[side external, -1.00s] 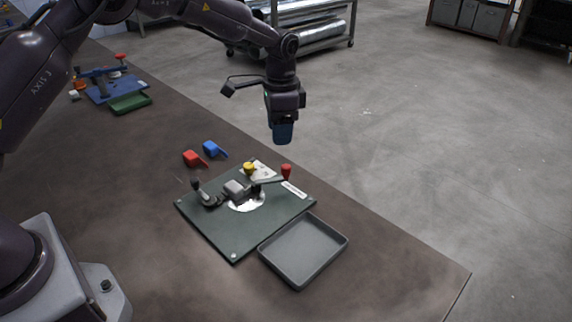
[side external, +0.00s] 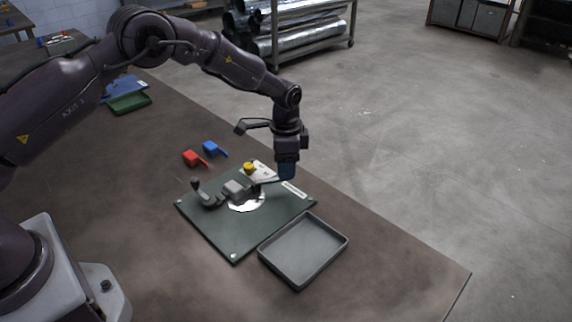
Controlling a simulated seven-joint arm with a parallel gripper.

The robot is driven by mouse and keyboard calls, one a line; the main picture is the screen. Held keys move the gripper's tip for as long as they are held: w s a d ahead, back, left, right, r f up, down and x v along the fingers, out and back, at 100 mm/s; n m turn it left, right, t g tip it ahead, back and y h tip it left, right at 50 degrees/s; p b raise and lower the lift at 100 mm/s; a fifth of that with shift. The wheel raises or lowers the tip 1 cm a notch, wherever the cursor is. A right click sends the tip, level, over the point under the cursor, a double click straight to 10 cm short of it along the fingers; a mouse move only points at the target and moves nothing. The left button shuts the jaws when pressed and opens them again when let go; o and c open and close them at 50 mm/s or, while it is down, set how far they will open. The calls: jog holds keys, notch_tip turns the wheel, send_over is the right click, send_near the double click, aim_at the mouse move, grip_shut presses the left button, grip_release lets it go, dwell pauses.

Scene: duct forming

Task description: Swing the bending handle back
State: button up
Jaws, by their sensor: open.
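The bending tool (side external: 236,189) is fixed on a dark green board (side external: 225,233) on the brown table. Its bending handle (side external: 266,181) reaches right from the tool. The handle's red knob is hidden behind my gripper. A dark-knobbed lever (side external: 196,187) stands at the tool's left. A yellow knob (side external: 249,168) sits behind the tool.
An empty grey tray (side external: 304,250) lies at the board's front right. A red piece (side external: 194,158) and a blue piece (side external: 213,149) lie behind the board. A green tray (side external: 129,103) is farther back. The table's front right is clear.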

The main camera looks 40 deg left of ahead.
jog(key=shift+f, duration=0.35)
grip_shut()
